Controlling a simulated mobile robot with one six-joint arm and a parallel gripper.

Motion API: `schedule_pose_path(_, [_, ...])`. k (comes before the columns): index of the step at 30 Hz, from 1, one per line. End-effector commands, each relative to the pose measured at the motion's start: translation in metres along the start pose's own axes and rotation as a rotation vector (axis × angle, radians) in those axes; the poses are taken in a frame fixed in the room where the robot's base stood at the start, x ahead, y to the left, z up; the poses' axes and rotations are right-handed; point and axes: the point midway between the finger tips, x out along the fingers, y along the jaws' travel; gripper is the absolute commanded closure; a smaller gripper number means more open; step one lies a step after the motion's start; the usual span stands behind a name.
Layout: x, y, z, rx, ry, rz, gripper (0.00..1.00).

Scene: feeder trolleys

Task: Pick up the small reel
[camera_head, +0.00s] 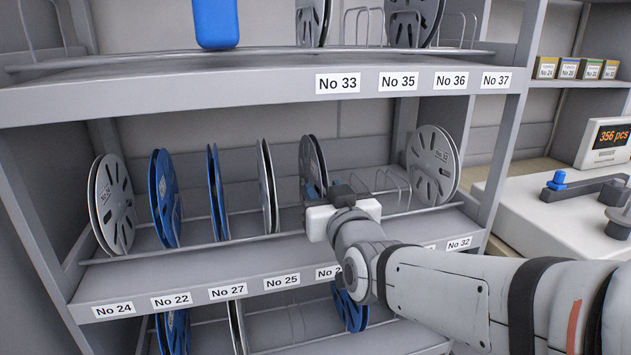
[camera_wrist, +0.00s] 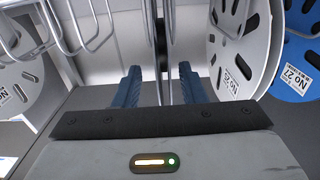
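A thin grey reel with dark edges (camera_head: 313,165) stands upright in the middle shelf's rack, right of centre; I cannot read its number or tell whether it is the small reel. In the wrist view this reel (camera_wrist: 161,40) is edge-on between the fingers of my gripper (camera_wrist: 160,88). The blue fingers are apart, one on each side, with a visible gap to the reel on both sides. In the head view my gripper (camera_head: 340,192) is at the reel's lower front and hides part of it.
A silver reel (camera_head: 268,185) and several blue and silver reels stand to the left. A silver reel marked No 32 (camera_head: 433,165) stands to the right, past empty wire dividers (camera_head: 385,185). The upper shelf (camera_head: 250,90) overhangs. A counter (camera_head: 535,215) with a scale is at right.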

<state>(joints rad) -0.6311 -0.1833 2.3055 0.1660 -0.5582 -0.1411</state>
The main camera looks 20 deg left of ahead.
Motion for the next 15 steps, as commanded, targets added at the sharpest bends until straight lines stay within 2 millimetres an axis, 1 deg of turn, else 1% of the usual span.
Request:
schedule_pose_path(1, [0.009, -0.003, 0.002, 0.001, -0.001, -0.001, 0.63])
schedule_pose_path(3, [0.019, -0.006, 0.002, 0.001, -0.001, -0.002, 0.63])
schedule_pose_path(6, [0.031, -0.005, 0.001, 0.001, -0.001, -0.001, 0.63])
schedule_pose_path(10, [0.037, -0.005, 0.001, 0.0, -0.001, -0.001, 0.63])
schedule_pose_path(15, [0.037, -0.005, 0.001, 0.0, -0.001, -0.002, 0.63])
